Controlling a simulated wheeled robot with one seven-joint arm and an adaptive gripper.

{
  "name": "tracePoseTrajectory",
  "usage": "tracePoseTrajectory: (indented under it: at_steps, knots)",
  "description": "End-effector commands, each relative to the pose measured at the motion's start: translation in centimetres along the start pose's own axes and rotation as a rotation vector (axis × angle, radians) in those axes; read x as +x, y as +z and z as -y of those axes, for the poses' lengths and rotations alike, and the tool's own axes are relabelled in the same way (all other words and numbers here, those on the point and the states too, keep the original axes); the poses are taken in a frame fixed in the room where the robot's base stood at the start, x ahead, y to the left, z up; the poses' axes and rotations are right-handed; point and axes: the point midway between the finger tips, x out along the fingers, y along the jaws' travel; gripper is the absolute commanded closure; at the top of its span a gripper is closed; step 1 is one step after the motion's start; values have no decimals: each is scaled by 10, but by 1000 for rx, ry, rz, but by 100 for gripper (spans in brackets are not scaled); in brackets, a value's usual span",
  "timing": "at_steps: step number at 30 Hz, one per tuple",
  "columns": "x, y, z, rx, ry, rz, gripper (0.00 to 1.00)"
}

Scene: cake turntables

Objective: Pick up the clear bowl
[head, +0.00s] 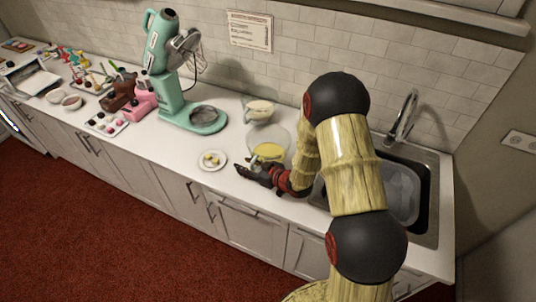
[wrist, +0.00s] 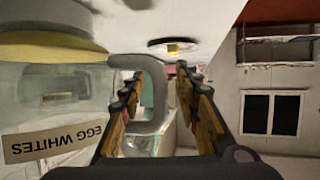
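The clear bowl (head: 281,138) stands on the counter beside my gripper (head: 255,172), with yellow contents in its bottom. In the wrist view, which looks upside down, the clear bowl (wrist: 105,82) fills the left side, with an "EGG WHITES" label and a grey handle (wrist: 158,115). My gripper (wrist: 160,72) is open, one finger to each side of the handle in the picture. I cannot tell whether either finger touches it. My arm hides part of the counter to the right of the bowl.
A second clear vessel (head: 259,107) with pale contents stands behind the bowl. A small plate (head: 203,164) with yellow pieces lies left of my gripper. A mint stand mixer (head: 172,95) stands farther left, and a sink (head: 425,205) lies to the right. The counter's front edge is close.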

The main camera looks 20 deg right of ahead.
Motion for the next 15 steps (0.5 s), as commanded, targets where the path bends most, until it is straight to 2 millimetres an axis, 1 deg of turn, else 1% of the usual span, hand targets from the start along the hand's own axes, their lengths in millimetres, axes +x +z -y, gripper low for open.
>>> tracePoseTrajectory:
  at_steps: [1,3,11,15]
  knots:
    - [6,0,0,0,-1,0,68]
    - [10,0,1,0,-1,-1,68]
    - [11,-1,0,0,0,-1,68]
    - [11,-1,0,0,0,-1,76]
